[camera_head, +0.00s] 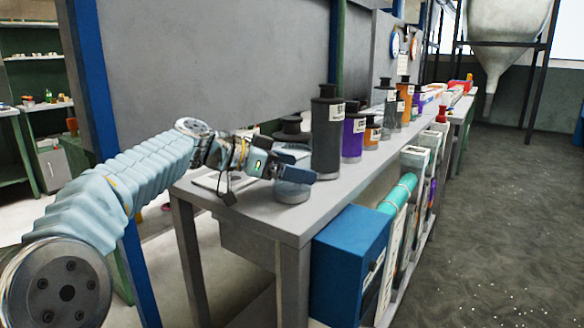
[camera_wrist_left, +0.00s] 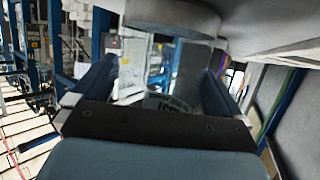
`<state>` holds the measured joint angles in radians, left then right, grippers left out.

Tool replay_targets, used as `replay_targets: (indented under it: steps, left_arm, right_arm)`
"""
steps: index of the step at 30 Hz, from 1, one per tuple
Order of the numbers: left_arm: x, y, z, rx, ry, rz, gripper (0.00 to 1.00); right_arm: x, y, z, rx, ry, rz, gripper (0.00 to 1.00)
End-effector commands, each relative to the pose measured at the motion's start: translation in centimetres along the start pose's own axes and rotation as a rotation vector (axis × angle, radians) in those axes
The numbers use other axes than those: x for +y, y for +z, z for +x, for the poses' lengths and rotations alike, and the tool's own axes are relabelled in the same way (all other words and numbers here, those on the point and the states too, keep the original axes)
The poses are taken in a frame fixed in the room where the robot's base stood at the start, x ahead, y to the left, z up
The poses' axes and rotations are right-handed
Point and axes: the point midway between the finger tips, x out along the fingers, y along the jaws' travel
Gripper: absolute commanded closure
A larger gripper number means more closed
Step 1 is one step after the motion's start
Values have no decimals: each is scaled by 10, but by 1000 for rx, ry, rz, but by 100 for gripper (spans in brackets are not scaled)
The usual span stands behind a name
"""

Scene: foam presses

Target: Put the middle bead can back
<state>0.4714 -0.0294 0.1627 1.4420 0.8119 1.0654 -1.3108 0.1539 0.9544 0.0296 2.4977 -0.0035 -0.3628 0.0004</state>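Several bead cans with black caps stand in a row on the grey bench (camera_head: 240,205). The nearest is a grey can (camera_head: 292,190), partly hidden by my left gripper (camera_head: 300,172). Beyond it stand a tall dark grey can (camera_head: 327,140), a purple can (camera_head: 354,138) and a small orange can (camera_head: 372,134). I cannot tell which is the middle one. My left gripper's fingers lie across the nearest can, low over the bench. In the left wrist view its fingers (camera_wrist_left: 155,85) are spread, with a grey shape between them; whether they press on it is unclear. My right gripper is out of view.
More cans, including a grey one (camera_head: 390,108) and an orange one (camera_head: 404,103), stand further along the bench. A grey panel rises behind. The floor to the right is open.

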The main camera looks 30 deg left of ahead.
Motion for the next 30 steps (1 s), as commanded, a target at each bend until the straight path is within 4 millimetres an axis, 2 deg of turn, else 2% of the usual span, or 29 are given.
replay_targets:
  steps: [3,5,15,19,24,30]
  left_arm:
    - [0,-5,-2,0,-1,0,0]
    - [0,-2,-8,0,-3,1,0]
    - [0,-2,-85,1,-3,2,0]
    - [0,-2,-107,0,-2,1,0]
    - [0,-3,-120,0,-1,0,0]
    - [0,-3,-122,0,0,0,0]
  right_arm:
    - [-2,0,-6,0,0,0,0]
    - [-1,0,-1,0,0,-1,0]
    - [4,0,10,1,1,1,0]
    - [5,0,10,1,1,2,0]
    - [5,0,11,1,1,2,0]
    - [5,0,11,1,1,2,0]
